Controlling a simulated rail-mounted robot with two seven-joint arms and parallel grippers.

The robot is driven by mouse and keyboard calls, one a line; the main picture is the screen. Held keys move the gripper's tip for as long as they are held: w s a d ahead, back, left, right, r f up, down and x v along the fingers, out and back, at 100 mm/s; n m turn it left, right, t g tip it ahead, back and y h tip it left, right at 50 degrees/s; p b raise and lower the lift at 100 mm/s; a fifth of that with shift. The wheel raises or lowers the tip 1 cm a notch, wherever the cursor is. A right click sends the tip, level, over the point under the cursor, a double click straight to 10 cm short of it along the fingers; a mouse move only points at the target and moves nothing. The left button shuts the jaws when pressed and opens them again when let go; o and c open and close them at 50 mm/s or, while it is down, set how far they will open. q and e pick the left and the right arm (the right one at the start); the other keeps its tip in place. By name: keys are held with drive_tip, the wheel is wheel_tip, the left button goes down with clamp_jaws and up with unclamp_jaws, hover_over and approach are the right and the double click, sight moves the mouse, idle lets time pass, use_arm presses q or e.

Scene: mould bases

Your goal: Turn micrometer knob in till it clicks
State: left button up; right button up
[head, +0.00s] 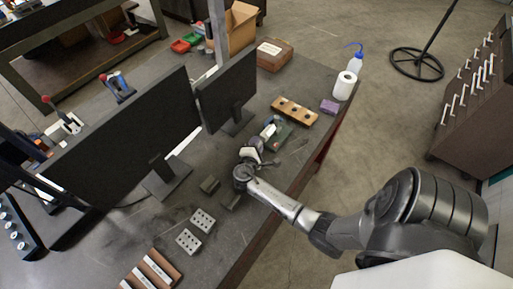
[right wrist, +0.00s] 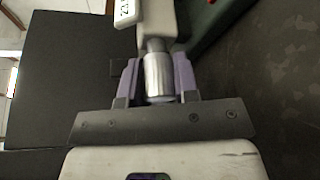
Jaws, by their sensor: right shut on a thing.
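The micrometer (right wrist: 133,12) shows at the top of the right wrist view, with a light body and a small digital display. Its silver knob (right wrist: 158,72) points down toward my wrist. My right gripper (right wrist: 157,82) is shut on the knob, with a purple-padded finger on each side of it. In the head view my right gripper (head: 252,156) is at the near end of the micrometer (head: 270,127), beside a dark green mat or base (head: 280,138). The gripper hides most of the knob there. My left gripper is in neither view.
Two monitors (head: 125,130) stand left of the gripper. Small dark blocks (head: 210,184) and drilled light blocks (head: 202,219) lie nearer.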

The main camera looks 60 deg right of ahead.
drive_tip(key=shift+r+m+b, duration=0.1)
drive_tip(key=shift+m+b, duration=0.3)
drive_tip(key=shift+b, duration=0.05)
idle(0.3)
drive_tip(key=o, duration=0.9)
drive_tip(key=shift+a, duration=0.1)
drive_tip(key=b+v, duration=0.1)
drive_tip(key=v, duration=0.4)
drive_tip(key=shift+s+a, duration=0.15)
drive_tip(key=shift+a, duration=0.05)
drive_tip(key=shift+v, duration=0.85)
